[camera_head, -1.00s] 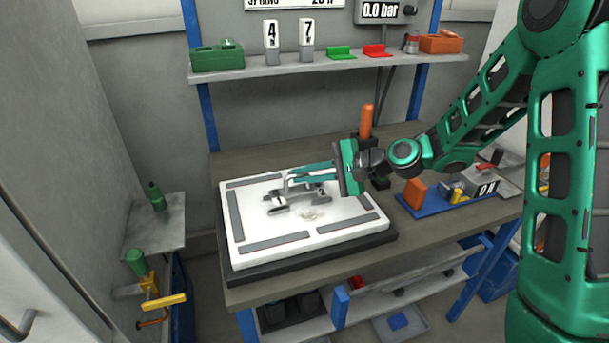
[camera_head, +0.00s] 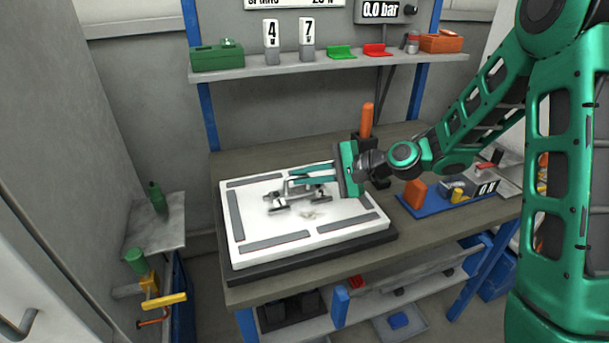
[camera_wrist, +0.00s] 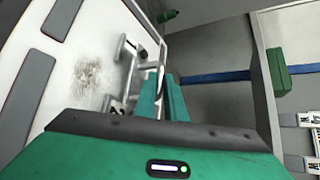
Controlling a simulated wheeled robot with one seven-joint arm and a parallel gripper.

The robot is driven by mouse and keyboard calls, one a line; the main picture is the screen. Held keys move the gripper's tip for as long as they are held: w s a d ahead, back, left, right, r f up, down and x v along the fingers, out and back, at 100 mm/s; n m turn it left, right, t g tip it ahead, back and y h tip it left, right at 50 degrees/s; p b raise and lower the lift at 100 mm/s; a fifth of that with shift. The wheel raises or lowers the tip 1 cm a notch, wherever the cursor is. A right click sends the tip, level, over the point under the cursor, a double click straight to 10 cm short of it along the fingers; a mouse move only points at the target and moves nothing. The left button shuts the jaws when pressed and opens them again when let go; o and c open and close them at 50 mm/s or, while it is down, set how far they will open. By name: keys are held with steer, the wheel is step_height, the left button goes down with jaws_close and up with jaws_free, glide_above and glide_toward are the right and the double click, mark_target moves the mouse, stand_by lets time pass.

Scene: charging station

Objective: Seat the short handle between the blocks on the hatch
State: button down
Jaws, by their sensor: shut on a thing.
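The hatch is a white panel (camera_head: 336,228) with grey strips near its edges, lying on a dark base on the workbench. Grey metal blocks (camera_head: 280,209) stand near its middle; they also show in the wrist view (camera_wrist: 115,107). My gripper (camera_head: 290,183) reaches in from the right, low over the hatch, with its teal fingers shut on the short grey handle (camera_head: 287,189). The handle is at the blocks, partly hidden by the fingers. Whether it is seated between them or just above them I cannot tell. My fingers (camera_wrist: 163,78) also show in the wrist view.
An upright orange-handled tool (camera_head: 366,121) stands behind my gripper. A blue tray (camera_head: 425,211) with small parts lies to the right on the bench. A shelf (camera_head: 330,65) spans the back. The front of the hatch is clear apart from a smudge.

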steer(key=shift+f, duration=1.15)
steer(key=c, duration=1.7)
jaws_free()
steer(key=shift+c, duration=0.2)
steer(key=v, duration=1)
steer(key=shift+d, duration=0.4)
steer(key=shift+s, duration=0.1)
